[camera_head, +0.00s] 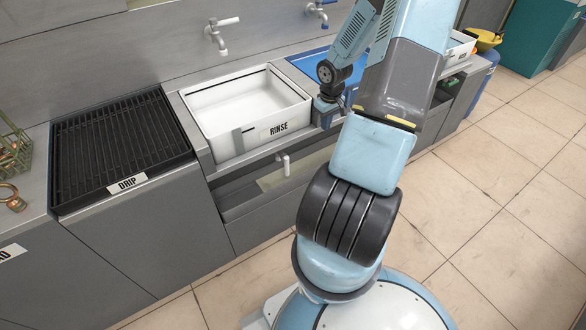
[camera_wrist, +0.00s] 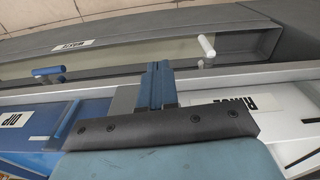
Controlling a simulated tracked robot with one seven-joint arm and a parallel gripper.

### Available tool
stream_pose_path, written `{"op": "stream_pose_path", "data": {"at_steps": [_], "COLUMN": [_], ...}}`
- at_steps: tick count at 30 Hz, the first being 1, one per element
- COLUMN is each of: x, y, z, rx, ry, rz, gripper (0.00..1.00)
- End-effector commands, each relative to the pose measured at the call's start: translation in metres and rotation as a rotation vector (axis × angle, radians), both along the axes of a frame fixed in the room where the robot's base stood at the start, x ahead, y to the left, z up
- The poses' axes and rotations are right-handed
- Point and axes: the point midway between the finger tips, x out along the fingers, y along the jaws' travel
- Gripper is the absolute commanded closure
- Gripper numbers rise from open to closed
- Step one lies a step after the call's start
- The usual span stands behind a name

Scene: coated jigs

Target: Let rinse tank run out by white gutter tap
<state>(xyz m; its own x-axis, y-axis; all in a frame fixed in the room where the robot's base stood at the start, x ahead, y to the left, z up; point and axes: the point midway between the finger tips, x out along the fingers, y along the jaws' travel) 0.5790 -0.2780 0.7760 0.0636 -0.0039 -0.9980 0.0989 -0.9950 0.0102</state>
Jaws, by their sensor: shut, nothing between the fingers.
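The white rinse tank (camera_head: 221,136) sits in the counter with a black-lettered RINSE label, also readable upside down in the wrist view (camera_wrist: 250,104). The white gutter tap (camera_head: 285,164) sticks out below its front, over the gutter; in the wrist view the tap (camera_wrist: 206,46) shows a pale bar-shaped end. My gripper (camera_head: 329,107) is by the tank's right front corner. In the wrist view my gripper (camera_wrist: 158,67) has its blue fingers shut and empty, left of the white tap and apart from it. Whether the tap is open cannot be told.
A blue tap (camera_wrist: 48,72) and a blue tank labelled DIP (camera_wrist: 90,108) lie left in the wrist view. The gutter (camera_head: 240,205) runs below the tank front. A black drip rack (camera_head: 115,140) stands left; a white wall tap (camera_head: 221,35) hangs above the tank.

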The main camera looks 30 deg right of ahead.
Motion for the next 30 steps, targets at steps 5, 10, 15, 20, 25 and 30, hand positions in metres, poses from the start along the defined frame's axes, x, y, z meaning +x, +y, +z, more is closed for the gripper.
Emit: {"op": "stream_pose_path", "data": {"at_steps": [5,10,15,20,25,30], "x": [-0.004,-0.005,-0.003,0.002,0.007,0.009], "y": [-0.005,-0.004,-0.001,0.002,0.004,0.006], "z": [-0.051,-0.092,-0.125,-0.147,-0.158,-0.162], "rx": [0.113,0.219,0.323,0.403,0.456,0.474], "ry": [-0.044,-0.111,-0.199,-0.288,-0.356,-0.382], "rz": [-0.012,-0.031,-0.063,-0.095,-0.12,-0.129], "gripper": [1.0,1.0,1.0,1.0,1.0,1.0]}}
